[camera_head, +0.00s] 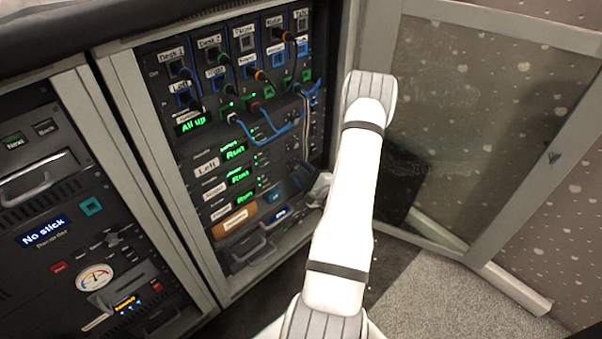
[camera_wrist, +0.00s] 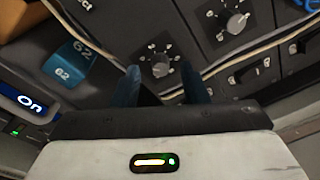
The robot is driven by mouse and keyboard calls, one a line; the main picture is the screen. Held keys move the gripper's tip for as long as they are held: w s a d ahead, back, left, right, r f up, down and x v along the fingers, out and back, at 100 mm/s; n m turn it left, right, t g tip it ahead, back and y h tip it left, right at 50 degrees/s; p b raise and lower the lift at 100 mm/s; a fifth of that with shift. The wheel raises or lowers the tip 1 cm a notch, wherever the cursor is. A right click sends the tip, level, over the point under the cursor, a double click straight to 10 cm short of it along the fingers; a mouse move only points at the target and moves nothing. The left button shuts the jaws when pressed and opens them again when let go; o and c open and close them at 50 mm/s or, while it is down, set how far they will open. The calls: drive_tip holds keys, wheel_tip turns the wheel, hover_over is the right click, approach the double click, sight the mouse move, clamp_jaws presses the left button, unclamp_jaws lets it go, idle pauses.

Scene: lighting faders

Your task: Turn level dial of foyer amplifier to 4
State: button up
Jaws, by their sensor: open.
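In the wrist view, a small dark dial (camera_wrist: 160,67) with pale marks around it lies just beyond and between my fingertips. My gripper (camera_wrist: 162,82) is open, with one dark blue finger on each side; contact with the dial cannot be told. A second, similar dial (camera_wrist: 237,22) sits up and to the right. The numbers and pointer settings are too small to read. In the head view my arm reaches to the lower right of the rack, where green "Run" displays (camera_head: 241,176) show. Which unit is the foyer amplifier cannot be read.
A pale cable (camera_wrist: 215,68) crosses the panel close to the dials. A blue block marked 62 (camera_wrist: 68,62) and a blue "On" display (camera_wrist: 22,98) are at left. Blue patch cables (camera_head: 270,128) hang on the rack. An open glazed door (camera_head: 478,110) stands right of my arm.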

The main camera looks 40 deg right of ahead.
drive_tip(key=shift+w, duration=0.5)
drive_tip(key=shift+c, duration=0.2)
clamp_jaws()
